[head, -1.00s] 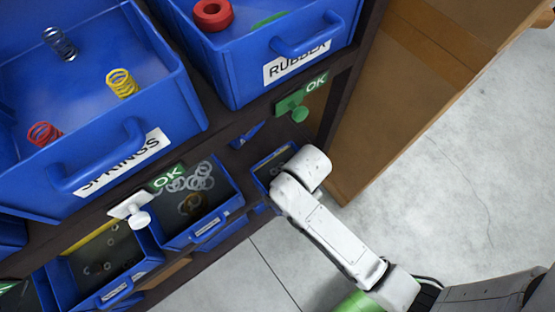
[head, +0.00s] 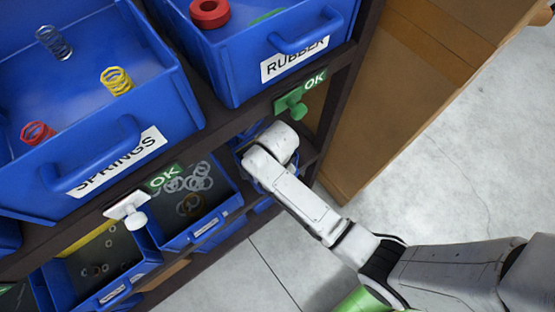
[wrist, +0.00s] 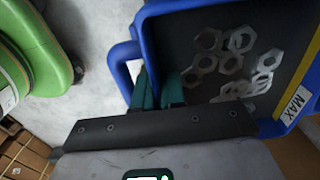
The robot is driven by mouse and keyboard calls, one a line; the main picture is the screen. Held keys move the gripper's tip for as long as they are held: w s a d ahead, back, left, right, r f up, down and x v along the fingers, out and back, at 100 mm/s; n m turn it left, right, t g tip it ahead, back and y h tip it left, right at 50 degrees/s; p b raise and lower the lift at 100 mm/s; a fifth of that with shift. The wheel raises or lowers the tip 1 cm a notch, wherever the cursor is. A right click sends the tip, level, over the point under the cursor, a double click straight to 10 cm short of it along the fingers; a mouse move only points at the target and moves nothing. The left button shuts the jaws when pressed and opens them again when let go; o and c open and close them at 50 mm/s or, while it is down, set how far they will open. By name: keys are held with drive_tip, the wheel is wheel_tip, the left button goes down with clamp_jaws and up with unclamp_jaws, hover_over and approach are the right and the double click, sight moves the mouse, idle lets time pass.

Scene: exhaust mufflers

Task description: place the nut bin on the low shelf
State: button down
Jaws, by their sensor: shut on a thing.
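The nut bin is a blue bin with a dark inside holding several pale hexagonal nuts. In the wrist view its blue rim (wrist: 205,6) surrounds them, with a MAX label at the right. In the head view my arm hides the gripper and most of the bin. The low shelf (head: 308,152) is dark and shows around my arm, below the RUBBER bin. Whether the bin touches the shelf cannot be told.
To the left on the same level stands a blue bin of rings (head: 205,235). Large SPRINGS (head: 180,75) and RUBBER (head: 235,85) bins sit above. A green knob (head: 297,108) juts from the shelf edge. A brown cardboard box (head: 385,110) stands at the right.

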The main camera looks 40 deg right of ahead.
drive_tip(key=c, duration=1.7)
unclamp_jaws()
drive_tip(key=shift+f, duration=0.15)
drive_tip(key=o, duration=0.5)
wheel_tip(320, 180, up, 8)
drive_tip(key=shift+f+p, duration=0.1)
drive_tip(key=shift+p, duration=0.45)
drive_tip(key=s+d+r+n, duration=0.1)
drive_tip(key=s+d+n, duration=0.1)
drive_tip(key=s+n, duration=0.3)
drive_tip(key=s+d+r+n, duration=0.2)
drive_tip(key=s+d+n, duration=0.1)
drive_tip(key=s+n, duration=0.3)
drive_tip(key=s+d+r+n+t, duration=0.1)
drive_tip(key=s+d+r+n, duration=0.1)
drive_tip(key=s+n, duration=0.3)
drive_tip(key=shift+s+d+r+n, duration=0.2)
drive_tip(key=shift+d+n, duration=0.25)
drive_tip(key=shift+n, duration=0.35)
drive_tip(key=shift+f, duration=0.1)
